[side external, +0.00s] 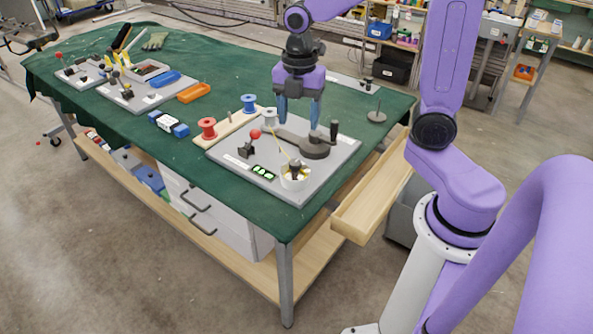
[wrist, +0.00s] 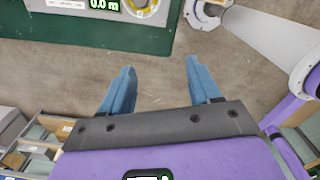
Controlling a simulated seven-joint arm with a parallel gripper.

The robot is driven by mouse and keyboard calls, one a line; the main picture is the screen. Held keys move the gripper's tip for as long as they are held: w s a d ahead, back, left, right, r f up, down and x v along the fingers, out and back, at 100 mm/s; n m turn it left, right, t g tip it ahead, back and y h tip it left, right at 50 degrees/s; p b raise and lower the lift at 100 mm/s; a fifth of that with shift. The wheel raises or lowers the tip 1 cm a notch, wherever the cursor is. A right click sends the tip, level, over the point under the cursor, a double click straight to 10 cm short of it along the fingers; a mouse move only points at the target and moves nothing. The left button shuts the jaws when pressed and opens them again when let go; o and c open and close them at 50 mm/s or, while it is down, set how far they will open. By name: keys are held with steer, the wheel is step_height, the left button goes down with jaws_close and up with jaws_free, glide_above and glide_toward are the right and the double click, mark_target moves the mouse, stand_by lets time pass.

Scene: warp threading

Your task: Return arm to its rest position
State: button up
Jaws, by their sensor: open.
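My gripper (side external: 300,120) is above the grey board (side external: 225,150) on the green-covered table (side external: 130,108) in the side view. It points down, with its blue fingers apart and nothing between them. In the wrist view my gripper (wrist: 158,90) is open over bare floor, with the table edge and part of the board at the top. In the side view the fingers overlap the black crank (side external: 316,146) on the board; I cannot tell the exact gap. A white spool with a yellow thread (side external: 295,178) stands at the board's front corner.
A red-knobbed lever (side external: 255,135) and a green display (side external: 263,172) are on the board. A red spool (side external: 208,128) and a blue spool (side external: 249,104) stand on a wooden strip. An open wooden drawer (side external: 375,195) sticks out at the table's right side. Shelves stand behind.

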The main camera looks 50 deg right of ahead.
steer(key=s+a+m, duration=0.2)
steer(key=s+m, duration=0.2)
steer(key=s, duration=0.6)
steer(key=s+a+f+m, duration=0.1)
steer(key=s+m, duration=0.4)
steer(key=s, duration=0.5)
steer(key=shift+a, duration=0.5)
